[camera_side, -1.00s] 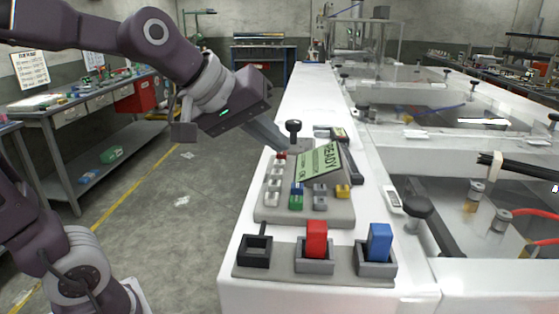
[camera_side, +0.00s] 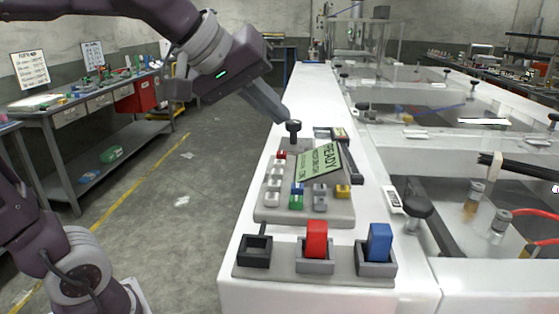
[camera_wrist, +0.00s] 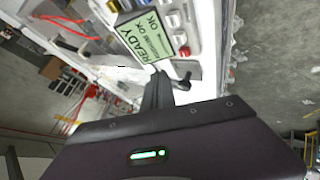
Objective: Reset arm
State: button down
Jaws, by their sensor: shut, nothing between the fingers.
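My gripper (camera_side: 287,117) is shut and empty. Its fingertips are just above or beside the black round knob (camera_side: 293,126) at the far end of the control panel (camera_side: 310,214); I cannot tell whether they touch. In the wrist view my gripper (camera_wrist: 158,78) points down near the black knob lever (camera_wrist: 184,82). The tilted green display (camera_side: 320,161) reads READY and stands on the panel; it also shows in the wrist view (camera_wrist: 150,37). My arm reaches in from the upper left.
Several coloured buttons sit on the panel. Glass-covered bays line the right. The aisle floor (camera_side: 170,235) is clear.

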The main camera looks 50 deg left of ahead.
dwell(0.4)
jog(key=s+f+m+g, duration=0.1)
jog(key=s+f+m, duration=0.3)
jog(key=s, duration=0.5)
jog(key=s+f+m+g, duration=0.2)
jog(key=s+f+m, duration=0.2)
jog(key=s+f, duration=0.4)
jog(key=shift+s+a+f+g, duration=0.2)
jog(key=shift+s+f+g, duration=0.15)
jog(key=shift+f, duration=0.25)
